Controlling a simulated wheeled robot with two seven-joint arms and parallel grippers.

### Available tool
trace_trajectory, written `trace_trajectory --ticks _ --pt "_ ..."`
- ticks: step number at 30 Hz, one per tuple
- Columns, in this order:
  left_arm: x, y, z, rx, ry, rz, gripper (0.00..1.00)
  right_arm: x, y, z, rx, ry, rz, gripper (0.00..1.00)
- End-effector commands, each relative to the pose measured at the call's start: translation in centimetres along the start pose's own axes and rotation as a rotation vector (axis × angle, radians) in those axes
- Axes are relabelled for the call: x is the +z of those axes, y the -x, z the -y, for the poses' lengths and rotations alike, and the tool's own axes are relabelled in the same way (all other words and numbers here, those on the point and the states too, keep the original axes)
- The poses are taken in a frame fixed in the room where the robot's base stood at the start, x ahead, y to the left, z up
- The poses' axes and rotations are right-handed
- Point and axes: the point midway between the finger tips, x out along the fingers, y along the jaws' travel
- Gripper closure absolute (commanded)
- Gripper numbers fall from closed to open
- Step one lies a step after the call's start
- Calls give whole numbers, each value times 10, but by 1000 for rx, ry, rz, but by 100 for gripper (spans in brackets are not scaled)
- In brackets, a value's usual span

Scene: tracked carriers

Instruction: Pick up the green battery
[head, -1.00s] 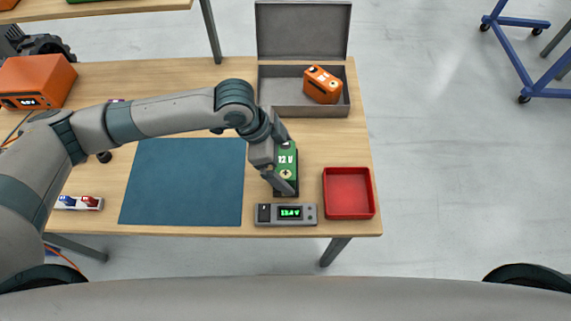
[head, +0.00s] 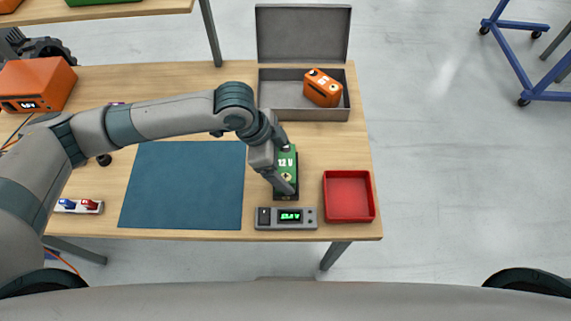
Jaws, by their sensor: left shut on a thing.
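The green battery (head: 287,162), marked 12 V, stands in a dark holder (head: 286,196) behind a grey meter (head: 286,218) with a lit green display. My left gripper (head: 285,168) is at the battery, with one finger near its far end and one near its front end. It is shut on the battery. The arm hides part of the battery's left side. My right gripper is not in view.
An open grey metal box (head: 283,96) at the back holds an orange battery (head: 322,88). A red tray (head: 348,196) stands right of the holder. A blue mat (head: 184,185) lies to the left. An orange device (head: 38,85) stands at the far left.

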Motion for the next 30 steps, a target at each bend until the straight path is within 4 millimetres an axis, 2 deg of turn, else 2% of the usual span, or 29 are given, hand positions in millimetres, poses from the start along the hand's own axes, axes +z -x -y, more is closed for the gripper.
trace_trajectory --ticks 8,14,25,27,30 --pt "-8 17 1 -4 -4 -6 77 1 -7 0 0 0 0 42" --pt "-17 37 2 -5 -5 -5 77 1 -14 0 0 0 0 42" --pt "-79 45 -4 -3 -7 -7 77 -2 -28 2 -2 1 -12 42" --pt "-92 47 -6 -3 -7 -7 77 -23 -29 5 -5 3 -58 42" --pt "-109 50 -7 -3 -6 -6 77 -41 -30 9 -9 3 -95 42"
